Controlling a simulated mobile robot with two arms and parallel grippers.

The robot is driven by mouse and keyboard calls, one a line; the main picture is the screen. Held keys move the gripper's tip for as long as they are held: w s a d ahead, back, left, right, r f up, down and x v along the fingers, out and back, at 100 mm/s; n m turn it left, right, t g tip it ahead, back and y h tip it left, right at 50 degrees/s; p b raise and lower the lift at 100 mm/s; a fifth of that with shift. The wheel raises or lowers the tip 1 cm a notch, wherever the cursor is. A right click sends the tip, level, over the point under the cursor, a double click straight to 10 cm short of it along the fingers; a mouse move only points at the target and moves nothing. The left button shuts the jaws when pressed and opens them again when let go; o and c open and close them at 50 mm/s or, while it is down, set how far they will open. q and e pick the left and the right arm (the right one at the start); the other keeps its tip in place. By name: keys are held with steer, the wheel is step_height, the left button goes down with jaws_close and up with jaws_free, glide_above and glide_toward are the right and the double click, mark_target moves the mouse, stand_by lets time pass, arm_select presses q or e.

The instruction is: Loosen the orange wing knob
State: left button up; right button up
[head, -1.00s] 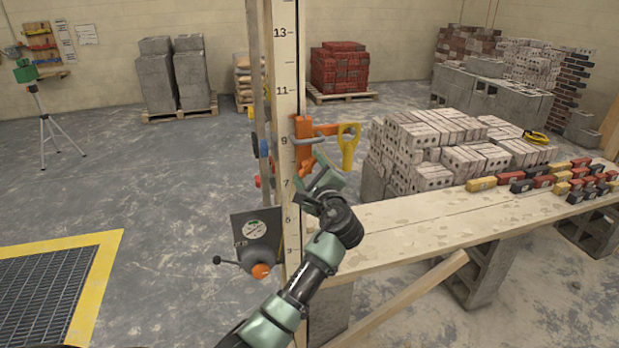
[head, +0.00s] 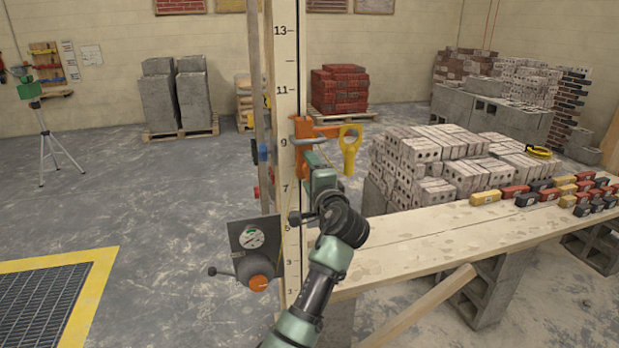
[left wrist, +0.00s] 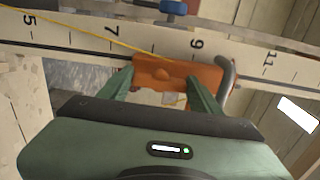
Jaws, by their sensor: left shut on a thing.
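The orange wing knob (left wrist: 178,72) is in the left wrist view, a wide orange piece with a raised middle, in front of the numbered post (left wrist: 130,42). My left gripper (left wrist: 163,85) is shut on it, one green finger at each side. In the head view the left gripper (head: 313,163) reaches up to the orange clamp parts (head: 303,152) on the tall numbered post (head: 286,85); it partly hides them, and the finger contact is unclear there. My right gripper is not in view.
A yellow handle (head: 350,150) hangs just right of the clamp.

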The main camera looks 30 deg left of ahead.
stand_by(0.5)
arm_select(q)
steer(key=o, duration=1.4)
steer(key=b+v, duration=0.2)
steer(key=v, duration=0.6)
